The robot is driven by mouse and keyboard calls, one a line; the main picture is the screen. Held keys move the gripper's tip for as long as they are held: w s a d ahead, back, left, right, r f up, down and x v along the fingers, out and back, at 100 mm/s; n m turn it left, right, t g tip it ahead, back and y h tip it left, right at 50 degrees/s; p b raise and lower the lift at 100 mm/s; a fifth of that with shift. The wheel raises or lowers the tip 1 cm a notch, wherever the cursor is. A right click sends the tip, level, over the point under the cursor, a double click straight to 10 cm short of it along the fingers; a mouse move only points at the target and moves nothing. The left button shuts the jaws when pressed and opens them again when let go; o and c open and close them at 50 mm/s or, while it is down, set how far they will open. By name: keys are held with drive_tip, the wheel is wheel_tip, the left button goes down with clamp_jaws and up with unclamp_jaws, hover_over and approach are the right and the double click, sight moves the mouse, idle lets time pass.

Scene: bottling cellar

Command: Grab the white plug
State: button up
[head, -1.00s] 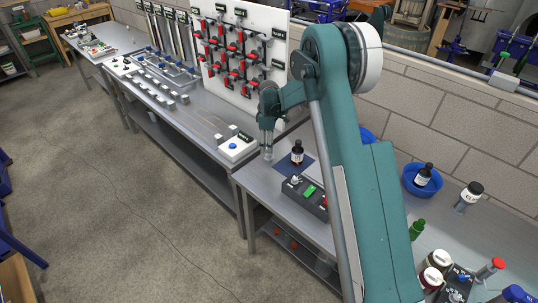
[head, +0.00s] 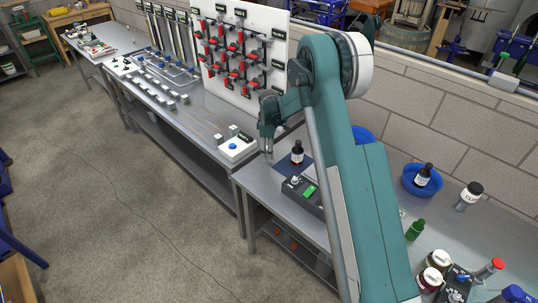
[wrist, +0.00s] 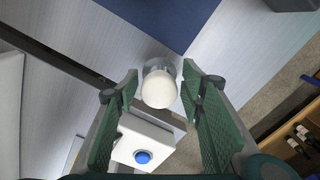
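The white plug (wrist: 158,90), a round white top on a clear or grey cylindrical body, stands upright in the middle of the wrist view. My gripper (wrist: 160,72) has its two green ribbed fingers on either side of it, with a gap visible on both sides. The fingers are open and do not appear to touch it. In the head view my gripper (head: 267,153) hangs at the left end of the near bench, and the plug cannot be made out clearly there.
A white box with a blue button (wrist: 142,157) is close below the plug. A dark blue mat (wrist: 165,18) lies beyond it. In the head view a brown bottle (head: 297,153) stands on the mat, beside a dark device with a green screen (head: 309,192). A seam separates the benches.

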drive_tip(key=shift+f, duration=1.8)
drive_tip(key=c, duration=0.7)
